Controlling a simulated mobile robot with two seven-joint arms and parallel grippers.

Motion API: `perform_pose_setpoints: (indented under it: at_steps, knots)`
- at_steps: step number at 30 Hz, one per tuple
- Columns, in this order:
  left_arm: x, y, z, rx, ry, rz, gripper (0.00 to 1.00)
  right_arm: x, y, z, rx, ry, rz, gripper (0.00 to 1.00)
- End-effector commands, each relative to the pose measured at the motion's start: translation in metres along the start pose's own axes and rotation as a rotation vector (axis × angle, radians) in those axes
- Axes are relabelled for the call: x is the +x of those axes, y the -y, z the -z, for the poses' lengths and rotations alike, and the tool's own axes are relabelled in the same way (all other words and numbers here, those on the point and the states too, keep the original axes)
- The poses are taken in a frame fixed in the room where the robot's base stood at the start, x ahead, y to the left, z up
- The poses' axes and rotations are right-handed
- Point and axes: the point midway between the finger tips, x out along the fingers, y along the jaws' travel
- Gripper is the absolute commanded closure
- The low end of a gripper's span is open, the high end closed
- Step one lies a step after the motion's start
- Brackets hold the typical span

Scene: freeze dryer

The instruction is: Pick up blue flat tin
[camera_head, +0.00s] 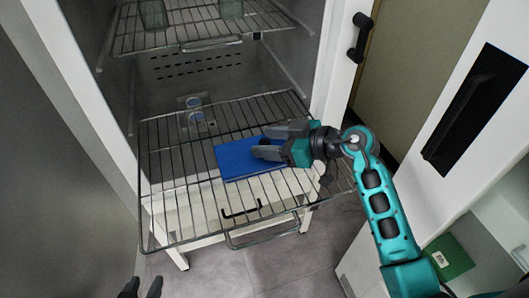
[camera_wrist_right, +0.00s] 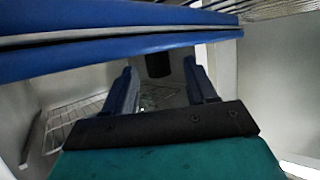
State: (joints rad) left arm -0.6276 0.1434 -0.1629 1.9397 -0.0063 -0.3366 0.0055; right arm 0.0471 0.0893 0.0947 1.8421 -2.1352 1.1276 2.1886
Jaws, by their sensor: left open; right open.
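The blue flat tin (camera_head: 232,163) lies flat on the pulled-out wire shelf (camera_head: 180,215) in the head view. My right gripper (camera_head: 262,142) reaches in from the right, its dark fingers parted and overlapping the tin's right part. In the right wrist view the tin (camera_wrist_right: 110,47) spans the top as a blue band with a pale seam. The two fingers of the right gripper (camera_wrist_right: 160,72) stand apart below this band; I cannot tell whether they touch it. My left gripper (camera_head: 142,284) shows only as dark parted fingertips at the bottom edge, away from the tin.
An upper wire shelf (camera_head: 195,35) holds glass vessels (camera_head: 153,13). White cabinet walls flank the shelves. A black door handle (camera_head: 360,38) is at upper right. A green box (camera_head: 448,257) sits lower right. The front of the pulled-out shelf is mostly bare.

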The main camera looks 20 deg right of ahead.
Motion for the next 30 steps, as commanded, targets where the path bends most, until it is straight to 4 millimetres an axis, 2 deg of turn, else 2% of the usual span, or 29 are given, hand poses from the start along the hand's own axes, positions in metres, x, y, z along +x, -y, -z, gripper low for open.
perform_pose_setpoints:
  at_steps: [4, 21, 30]
  knots:
    - [0.0009, 0.0003, 0.0018, 0.0, -0.004, 0.001, 0.57, -0.0002, 0.0001, 0.0001, 0.0, 0.0, 0.0, 0.44]
    - [0.0016, 0.0006, 0.0038, 0.0, -0.008, 0.001, 0.57, -0.0006, 0.0001, -0.0001, 0.001, 0.0, 0.001, 0.99]
    - [0.0006, 0.0002, 0.0022, 0.0, -0.005, 0.0, 0.57, -0.0008, -0.0001, 0.0012, 0.0, -0.003, 0.0, 1.0]
